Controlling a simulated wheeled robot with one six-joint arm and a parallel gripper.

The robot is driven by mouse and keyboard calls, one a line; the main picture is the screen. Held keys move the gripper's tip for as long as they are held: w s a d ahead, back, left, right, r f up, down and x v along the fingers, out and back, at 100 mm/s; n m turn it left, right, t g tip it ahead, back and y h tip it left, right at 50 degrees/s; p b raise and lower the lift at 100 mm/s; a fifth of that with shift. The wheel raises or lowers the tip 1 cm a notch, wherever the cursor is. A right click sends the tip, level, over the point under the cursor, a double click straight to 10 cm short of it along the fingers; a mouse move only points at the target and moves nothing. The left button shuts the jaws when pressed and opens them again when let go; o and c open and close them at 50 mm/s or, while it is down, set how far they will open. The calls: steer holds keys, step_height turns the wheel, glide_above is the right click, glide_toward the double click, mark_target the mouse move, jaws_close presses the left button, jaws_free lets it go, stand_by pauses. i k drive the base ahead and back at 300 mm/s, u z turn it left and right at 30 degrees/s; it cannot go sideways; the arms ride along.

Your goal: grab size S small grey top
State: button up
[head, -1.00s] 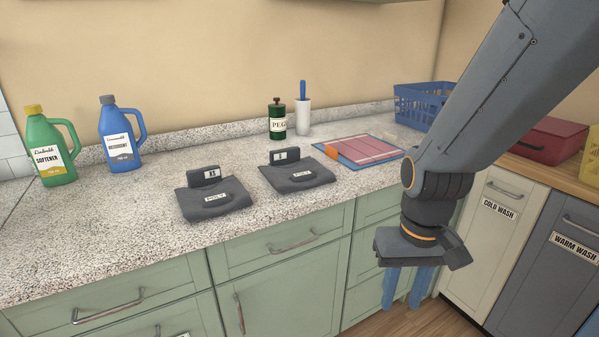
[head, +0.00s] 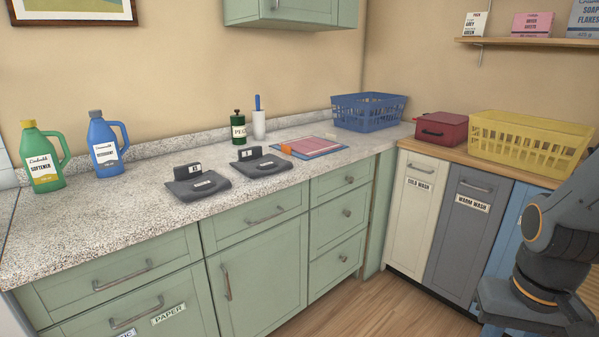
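Two folded dark grey tops lie side by side on the speckled counter, each with a small dark size block standing at its back. The left top (head: 198,186) has a block (head: 187,170) whose label read XS in the earlier frame. The right top (head: 260,166) has a block (head: 250,153) whose label looks like S.
Softener (head: 42,160) and detergent (head: 104,146) bottles stand at the left. A green PEGS canister (head: 238,128), a lint roller (head: 259,124) and a pink folded item (head: 312,147) lie further right. A blue basket (head: 368,112) fills the corner. The counter front is clear.

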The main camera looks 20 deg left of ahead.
mark_target(252, 162)
steer(key=z, duration=0.3)
steer(key=i, duration=1.7)
steer(key=u, duration=1.3)
steer(key=i, duration=0.75)
steer(key=u, duration=0.85)
